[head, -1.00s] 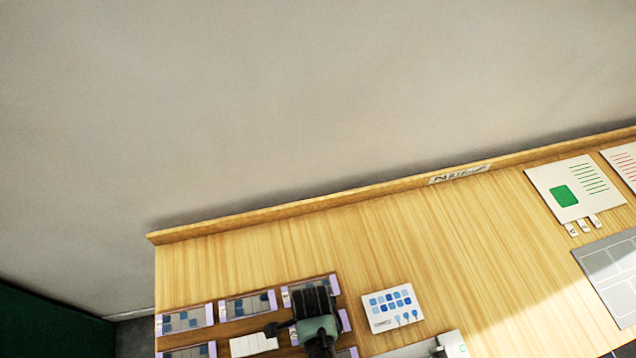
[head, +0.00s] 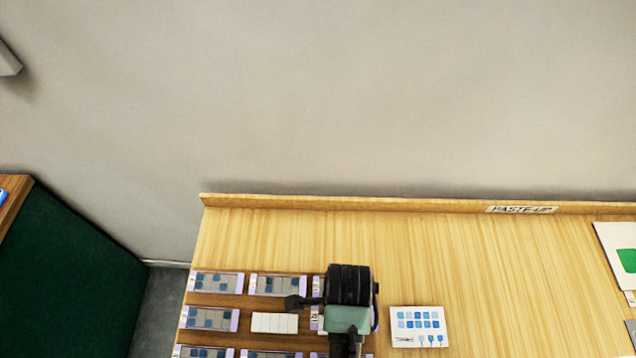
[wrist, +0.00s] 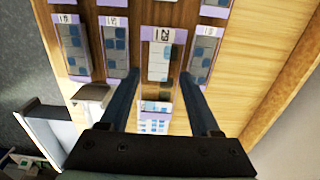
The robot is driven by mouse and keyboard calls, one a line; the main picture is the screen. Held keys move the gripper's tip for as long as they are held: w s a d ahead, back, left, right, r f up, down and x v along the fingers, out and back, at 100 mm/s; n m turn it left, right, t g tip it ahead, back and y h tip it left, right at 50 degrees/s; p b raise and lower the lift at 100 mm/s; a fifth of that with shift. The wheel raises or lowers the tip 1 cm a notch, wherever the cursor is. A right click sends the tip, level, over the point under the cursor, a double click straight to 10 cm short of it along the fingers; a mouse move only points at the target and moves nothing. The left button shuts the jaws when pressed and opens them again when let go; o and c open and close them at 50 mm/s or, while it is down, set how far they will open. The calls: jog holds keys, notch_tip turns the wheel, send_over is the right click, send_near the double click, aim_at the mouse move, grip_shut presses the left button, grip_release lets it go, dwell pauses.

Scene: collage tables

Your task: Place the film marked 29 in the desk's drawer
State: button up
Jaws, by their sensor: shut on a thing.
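The film marked 29 (wrist: 160,62) is a grey strip with a lilac edge and pale and dark squares. In the wrist view it lies between the two dark fingers of my gripper (wrist: 160,78), which is shut on it by its sides. It looks larger than the films around it; how far it is above the table I cannot tell. In the head view my gripper (head: 348,284) is over the right part of the film rows and hides what it holds.
Several other films (head: 215,283) lie in rows on a brown board, beside a white strip (head: 275,322). A white card with blue squares (head: 417,326) lies right of my gripper. A green panel (head: 80,270) stands left across a gap.

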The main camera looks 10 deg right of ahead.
jog(key=w+a+r+n+b, duration=0.3)
jog(key=w+a+n, duration=0.5)
jog(key=n, duration=1.3)
jog(key=shift+a+r+b, duration=0.2)
jog(key=shift+r+b, duration=0.1)
jog(key=shift+b, duration=0.4)
